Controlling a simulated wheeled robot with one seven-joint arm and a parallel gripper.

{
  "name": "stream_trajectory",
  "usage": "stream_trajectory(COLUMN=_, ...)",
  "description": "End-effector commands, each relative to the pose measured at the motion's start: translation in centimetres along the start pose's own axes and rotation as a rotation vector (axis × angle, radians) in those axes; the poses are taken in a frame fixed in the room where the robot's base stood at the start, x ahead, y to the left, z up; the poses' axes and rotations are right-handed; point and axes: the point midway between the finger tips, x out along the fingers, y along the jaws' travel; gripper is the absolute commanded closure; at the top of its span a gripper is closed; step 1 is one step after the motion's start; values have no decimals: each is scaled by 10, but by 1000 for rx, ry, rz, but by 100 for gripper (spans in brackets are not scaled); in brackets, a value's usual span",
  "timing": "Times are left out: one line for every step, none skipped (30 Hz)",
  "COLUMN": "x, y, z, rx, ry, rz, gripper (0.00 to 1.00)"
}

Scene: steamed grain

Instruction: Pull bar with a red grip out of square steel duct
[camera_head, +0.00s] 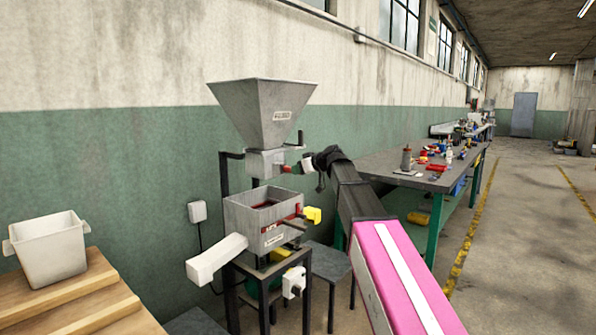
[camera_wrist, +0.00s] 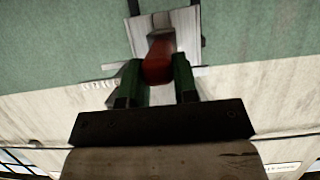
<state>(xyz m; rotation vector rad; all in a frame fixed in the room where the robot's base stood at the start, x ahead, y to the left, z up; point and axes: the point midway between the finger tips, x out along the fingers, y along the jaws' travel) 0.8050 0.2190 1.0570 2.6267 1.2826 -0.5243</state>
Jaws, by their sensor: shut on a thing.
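The square steel duct (camera_head: 262,163) sits under the grey hopper in the head view, and it appears as grey metal at the top of the wrist view (camera_wrist: 193,25). The red grip of the bar (camera_head: 286,169) shows at the duct's right side. In the wrist view the red grip (camera_wrist: 158,60) lies between my two green fingers. My gripper (camera_wrist: 157,75) is shut on it; in the head view my gripper (camera_head: 303,165) is at the right of the duct. The wrist view shows some grey metal beyond the grip, but I cannot tell how much of the bar is inside the duct.
The large hopper (camera_head: 262,110) stands above. A grey open box (camera_head: 240,216) with a white chute (camera_head: 216,259) and a yellow part (camera_head: 313,215) sits below. A cluttered workbench (camera_head: 385,164) is behind my arm. A white bin (camera_head: 48,250) stands at left.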

Motion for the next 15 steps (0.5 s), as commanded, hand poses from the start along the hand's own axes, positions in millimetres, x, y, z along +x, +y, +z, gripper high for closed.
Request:
stream_trajectory(x=-4, y=0, z=1, rx=1, ry=2, rz=1, gripper=100)
stream_trajectory(x=-5, y=0, z=2, rx=1, ry=2, rz=1, gripper=100)
stream_trajectory(x=-8, y=-1, z=3, rx=1, ry=2, rz=1, gripper=100)
stream_trajectory(x=-9, y=-1, z=3, rx=0, ry=3, rz=1, gripper=100)
stream_trajectory(x=-11, y=-1, z=4, rx=0, ry=3, rz=1, gripper=100)
stream_trajectory(x=-13, y=-1, z=5, rx=0, ry=3, rz=1, gripper=100)
stream_trajectory(x=-15, y=-1, z=6, rx=0, ry=3, rz=1, gripper=100)
stream_trajectory(x=-16, y=-1, z=6, rx=0, ry=3, rz=1, gripper=100)
stream_trajectory(x=-18, y=-1, z=7, rx=0, ry=3, rz=1, gripper=100)
stream_trajectory(x=-20, y=-1, z=8, rx=0, ry=3, rz=1, gripper=100)
stream_trajectory(x=-22, y=-1, z=8, rx=0, ry=3, rz=1, gripper=100)
stream_trajectory(x=-24, y=-1, z=9, rx=1, ry=3, rz=1, gripper=100)
stream_trajectory(x=-26, y=0, z=10, rx=1, ry=3, rz=1, gripper=100)
stream_trajectory(x=-28, y=0, z=11, rx=1, ry=3, rz=1, gripper=100)
stream_trajectory(x=-30, y=0, z=12, rx=1, ry=3, rz=1, gripper=100)
